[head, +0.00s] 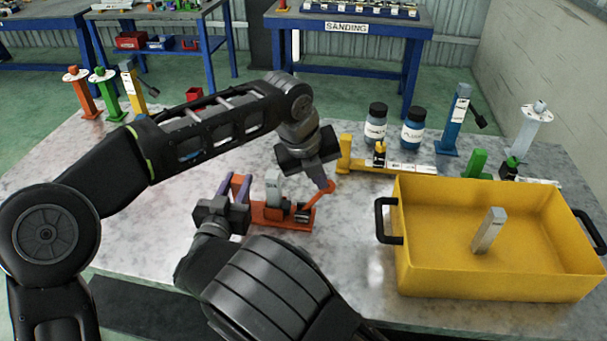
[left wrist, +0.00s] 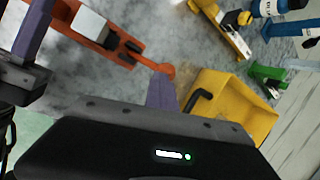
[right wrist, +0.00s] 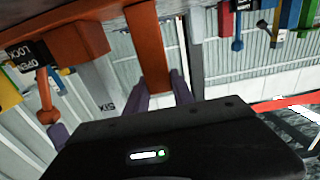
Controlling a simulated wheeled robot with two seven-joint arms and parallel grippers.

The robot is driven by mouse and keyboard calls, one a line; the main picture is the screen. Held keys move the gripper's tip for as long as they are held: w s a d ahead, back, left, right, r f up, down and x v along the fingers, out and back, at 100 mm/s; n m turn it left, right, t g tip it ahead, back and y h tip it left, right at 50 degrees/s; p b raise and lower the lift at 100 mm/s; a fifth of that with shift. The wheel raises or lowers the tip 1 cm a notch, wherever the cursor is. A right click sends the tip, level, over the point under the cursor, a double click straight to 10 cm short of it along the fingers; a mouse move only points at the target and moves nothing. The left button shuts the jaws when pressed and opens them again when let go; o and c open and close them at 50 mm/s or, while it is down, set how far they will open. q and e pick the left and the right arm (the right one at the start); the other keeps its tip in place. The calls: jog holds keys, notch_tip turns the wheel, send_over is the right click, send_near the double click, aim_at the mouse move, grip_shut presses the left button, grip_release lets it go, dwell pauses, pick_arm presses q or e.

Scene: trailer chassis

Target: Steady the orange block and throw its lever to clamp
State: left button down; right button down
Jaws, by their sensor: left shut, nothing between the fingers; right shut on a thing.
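The orange block (head: 283,217) lies on the grey marble table, with a grey metal piece (head: 273,186) standing in it. Its orange lever (head: 312,201) slants up to the right and ends in a round knob. My right gripper (head: 236,188) is shut on the block's orange upright at its left end, which shows between the purple fingers in the right wrist view (right wrist: 152,55). My left gripper (head: 323,183) is shut and empty, its fingertips beside the lever's knob (left wrist: 168,71); I cannot tell whether they touch. An OPEN/LOCK label (right wrist: 24,58) shows near the lever.
A yellow bin (head: 420,265) with black handles stands at the right, a grey metal piece (head: 488,230) inside. A yellow fixture (head: 400,168) and two bottles (head: 412,128) stand behind. A green fixture (head: 478,163) and blue fixture (head: 455,120) are further right.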

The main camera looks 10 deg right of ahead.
pick_arm(q)
jog(key=d+f, duration=0.1)
jog(key=s+d+f, duration=0.1)
jog(key=d, duration=0.1)
jog(key=d+f, duration=0.1)
jog(key=shift+s+d, duration=0.3)
jog(key=shift+d, duration=0.1)
jog(key=shift+a, duration=0.15)
jog(key=shift+w+a+f, duration=0.15)
jog(key=shift+w+a, duration=0.1)
jog(key=shift+a, duration=0.35)
jog(key=s+d+r, duration=0.1)
jog(key=s+r, duration=0.3)
jog(key=r, duration=0.5)
jog(key=shift+d, duration=0.3)
